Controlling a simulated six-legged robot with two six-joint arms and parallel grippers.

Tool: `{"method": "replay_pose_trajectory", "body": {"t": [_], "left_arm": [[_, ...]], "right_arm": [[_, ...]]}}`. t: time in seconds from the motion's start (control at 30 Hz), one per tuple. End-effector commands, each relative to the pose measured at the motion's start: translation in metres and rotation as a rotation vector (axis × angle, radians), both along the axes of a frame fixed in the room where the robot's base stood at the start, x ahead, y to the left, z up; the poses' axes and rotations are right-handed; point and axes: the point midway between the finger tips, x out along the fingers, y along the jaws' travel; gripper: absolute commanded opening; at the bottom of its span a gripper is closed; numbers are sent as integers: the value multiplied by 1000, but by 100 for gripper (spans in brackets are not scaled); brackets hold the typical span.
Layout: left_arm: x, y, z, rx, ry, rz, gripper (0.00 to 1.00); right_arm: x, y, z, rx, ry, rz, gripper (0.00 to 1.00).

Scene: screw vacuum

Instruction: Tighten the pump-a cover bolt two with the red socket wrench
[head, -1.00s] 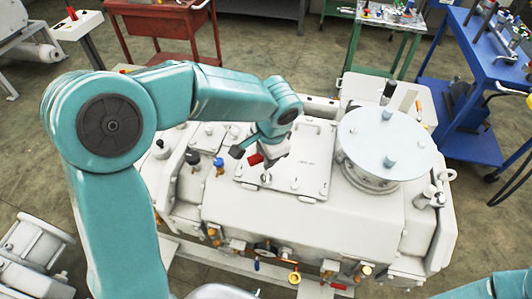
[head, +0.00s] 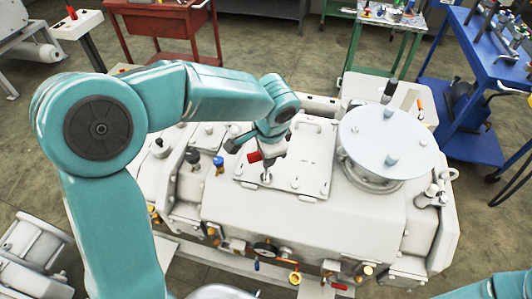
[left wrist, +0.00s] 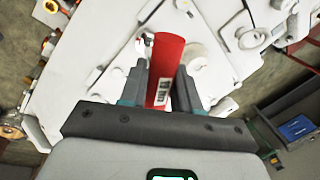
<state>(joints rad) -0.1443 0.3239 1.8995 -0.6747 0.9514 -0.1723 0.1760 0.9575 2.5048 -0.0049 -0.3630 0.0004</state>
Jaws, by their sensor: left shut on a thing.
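The red socket wrench (head: 254,157) is in my left gripper (head: 265,151) over the near left part of a flat pale cover plate (head: 312,165) on the white pump housing. Its metal socket end (head: 267,177) points down at the plate, at or just above a bolt; I cannot tell whether it is seated. In the left wrist view the red handle (left wrist: 166,60) stands between the two grey fingers of my left gripper (left wrist: 162,75), which are shut on it. Other bolts (head: 295,184) show on the plate. My right gripper is out of view.
A round light-blue lid (head: 385,140) with bolts stands right of the plate. Black and blue knobs (head: 218,161) stand to its left. Valves and fittings (head: 265,250) line the housing's front. A blue cart (head: 465,140), green table (head: 390,35) and red cart (head: 165,25) stand behind.

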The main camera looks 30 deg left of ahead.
Motion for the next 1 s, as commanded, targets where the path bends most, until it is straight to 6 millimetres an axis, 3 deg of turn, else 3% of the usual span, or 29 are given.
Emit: {"method": "replay_pose_trajectory", "body": {"t": [0.33, 1.0], "left_arm": [[-1, -1, 1, -2, 4, -1, 0], [0, 0, 48, -1, -1, 0, 0]], "right_arm": [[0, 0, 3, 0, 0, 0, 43], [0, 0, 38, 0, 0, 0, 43]]}}
